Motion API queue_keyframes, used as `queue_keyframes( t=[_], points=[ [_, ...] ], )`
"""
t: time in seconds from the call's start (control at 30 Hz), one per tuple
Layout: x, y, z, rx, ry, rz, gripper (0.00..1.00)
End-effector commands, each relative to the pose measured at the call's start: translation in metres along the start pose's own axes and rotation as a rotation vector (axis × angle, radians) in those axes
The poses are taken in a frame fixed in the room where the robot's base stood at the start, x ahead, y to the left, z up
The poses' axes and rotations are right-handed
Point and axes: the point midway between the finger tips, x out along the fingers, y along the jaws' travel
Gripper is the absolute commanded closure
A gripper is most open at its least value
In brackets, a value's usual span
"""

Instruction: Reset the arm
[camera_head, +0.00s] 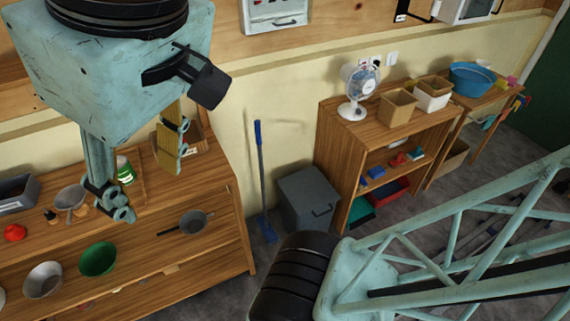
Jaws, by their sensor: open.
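My arm's teal lattice link (450,245) crosses the lower right, with a black joint at its end. My gripper (145,186) hangs in the upper left, below a worn teal housing. Its two fingers are spread apart, and I see nothing held between them. It appears in front of the wooden shelf unit (225,262); its exact height above the top cannot be told. A small green-labelled container (124,170) shows behind, between the fingers. The housing hides part of the wall.
A pan (197,221), green bowl (98,259) and metal bowl (43,279) sit on the left shelves. A blue-handled broom (259,175) and grey bin (306,198) stand at the wall. A fan (358,88) and boxes (397,106) top the right shelf unit (340,145).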

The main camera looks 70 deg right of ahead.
Motion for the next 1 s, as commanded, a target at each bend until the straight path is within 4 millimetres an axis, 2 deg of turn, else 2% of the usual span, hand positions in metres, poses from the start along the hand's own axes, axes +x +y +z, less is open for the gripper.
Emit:
queue_keyframes(
  t=[0.27, 0.8, 1.0],
  points=[
    [0.013, 0.000, 0.007, 0.000, -0.001, 0.000, 0.55],
    [0.070, -0.001, 0.027, 0.001, -0.002, -0.001, 0.55],
    [0.086, -0.001, 0.033, 0.001, -0.001, -0.001, 0.55]
  ],
)
